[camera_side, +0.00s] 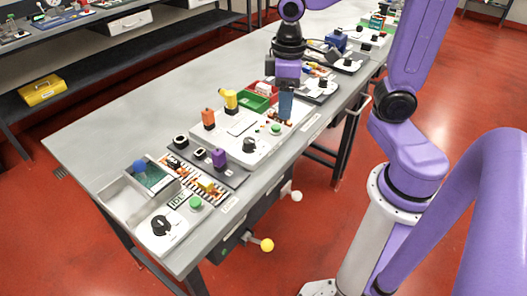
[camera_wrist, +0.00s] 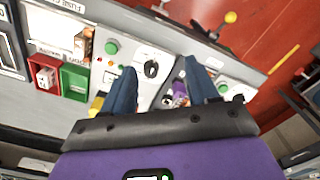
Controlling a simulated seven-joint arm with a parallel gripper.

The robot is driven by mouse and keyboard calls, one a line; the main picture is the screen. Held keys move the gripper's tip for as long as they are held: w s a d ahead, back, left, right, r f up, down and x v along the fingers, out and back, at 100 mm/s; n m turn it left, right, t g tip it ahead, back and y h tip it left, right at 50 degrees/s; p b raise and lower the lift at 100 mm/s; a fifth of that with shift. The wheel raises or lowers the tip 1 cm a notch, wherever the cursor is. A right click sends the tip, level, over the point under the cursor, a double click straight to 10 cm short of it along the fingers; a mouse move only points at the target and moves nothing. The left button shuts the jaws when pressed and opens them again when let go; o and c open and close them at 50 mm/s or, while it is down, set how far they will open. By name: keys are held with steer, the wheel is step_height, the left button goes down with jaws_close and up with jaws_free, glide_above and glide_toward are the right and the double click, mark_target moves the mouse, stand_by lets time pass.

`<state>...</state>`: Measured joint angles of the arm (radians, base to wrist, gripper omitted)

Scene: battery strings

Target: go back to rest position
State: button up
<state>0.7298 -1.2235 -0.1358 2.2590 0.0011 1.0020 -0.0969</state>
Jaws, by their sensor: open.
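My gripper (camera_side: 286,104) hangs over the long grey table (camera_side: 110,140), with its blue fingers pointing down. It is beside the red bin (camera_side: 269,85) and green bin (camera_side: 250,103), near the right end of a white panel (camera_side: 228,141). In the wrist view the two blue fingers of my gripper (camera_wrist: 160,66) are spread apart with nothing held between them. A black knob (camera_wrist: 151,68) and a green button (camera_wrist: 112,47) show beyond them. The red bin (camera_wrist: 43,74) and green bin (camera_wrist: 75,81) lie to the left. I cannot tell the exact fingertip height.
An orange block (camera_side: 208,119) and a yellow block (camera_side: 230,99) stand on the white panel. A purple block (camera_side: 219,158) and a tray with a blue ball (camera_side: 139,166) are nearer. A yellow-knobbed lever (camera_side: 266,245) sticks out in front. The table's back strip is clear.

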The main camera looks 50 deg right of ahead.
steer(key=s+a+f+n, duration=0.2)
steer(key=s+n, duration=0.3)
steer(key=s, duration=0.9)
steer(key=shift+a+f+n, duration=0.2)
steer(key=shift+a+n, duration=0.2)
steer(key=shift+a, duration=0.2)
